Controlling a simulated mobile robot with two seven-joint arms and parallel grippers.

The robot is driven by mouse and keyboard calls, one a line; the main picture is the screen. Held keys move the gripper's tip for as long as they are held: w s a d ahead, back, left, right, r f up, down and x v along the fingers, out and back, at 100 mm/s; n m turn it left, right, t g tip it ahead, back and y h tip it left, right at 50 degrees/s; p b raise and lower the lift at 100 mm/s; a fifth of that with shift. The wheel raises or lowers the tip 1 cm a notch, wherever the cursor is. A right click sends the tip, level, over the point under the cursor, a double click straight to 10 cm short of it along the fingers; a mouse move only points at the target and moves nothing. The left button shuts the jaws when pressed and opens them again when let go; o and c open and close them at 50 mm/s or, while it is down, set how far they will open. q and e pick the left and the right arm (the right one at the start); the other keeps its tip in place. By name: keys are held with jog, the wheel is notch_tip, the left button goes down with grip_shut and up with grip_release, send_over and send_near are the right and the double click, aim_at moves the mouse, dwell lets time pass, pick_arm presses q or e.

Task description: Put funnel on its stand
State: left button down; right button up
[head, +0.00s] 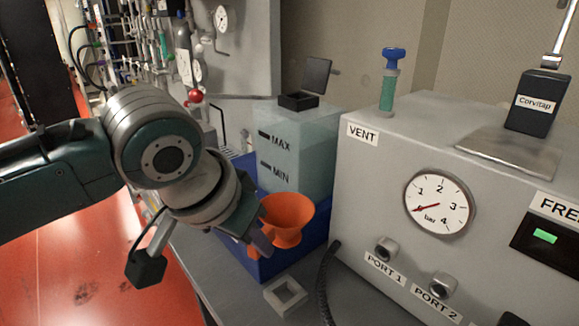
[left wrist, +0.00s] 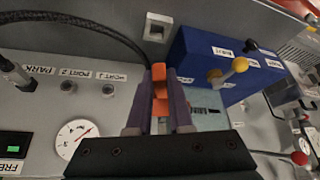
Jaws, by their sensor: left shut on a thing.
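The orange funnel (head: 289,216) is held upright, wide mouth up, above the grey bench in front of the blue box. My left gripper (head: 258,236) is shut on it from the left side. In the left wrist view the orange piece (left wrist: 160,92) shows between the two fingers (left wrist: 159,104); most of the funnel's shape is hidden there. A small light-grey square frame with an opening, which looks like the stand (head: 286,296), sits on the bench below the funnel, apart from it. It also shows in the left wrist view (left wrist: 157,30), beyond the fingertips. My right gripper is not in view.
A blue box (head: 303,242) with a translucent MAX/MIN tank (head: 291,150) stands just behind the funnel. A large grey machine (head: 362,195) with a gauge and ports is at the right. A black hose (head: 325,285) runs beside the stand. Bare bench (head: 222,272) lies to its left.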

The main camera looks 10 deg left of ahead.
pick_arm(q)
notch_tip(320, 180, down, 6)
jog(key=b, duration=0.1)
jog(key=shift+s+a+m, duration=0.15)
jog(key=shift+s+m, duration=0.15)
jog(key=shift+s, duration=0.1)
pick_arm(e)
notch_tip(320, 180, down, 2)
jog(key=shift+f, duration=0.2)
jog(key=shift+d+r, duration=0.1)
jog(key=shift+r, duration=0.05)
pick_arm(q)
notch_tip(320, 180, down, 5)
jog(key=b, duration=0.3)
jog(key=shift+r, duration=0.2)
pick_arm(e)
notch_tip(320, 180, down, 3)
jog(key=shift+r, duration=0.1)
pick_arm(q)
jog(key=shift+p, duration=0.5)
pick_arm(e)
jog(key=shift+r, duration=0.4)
pick_arm(q)
jog(key=shift+f, duration=0.2)
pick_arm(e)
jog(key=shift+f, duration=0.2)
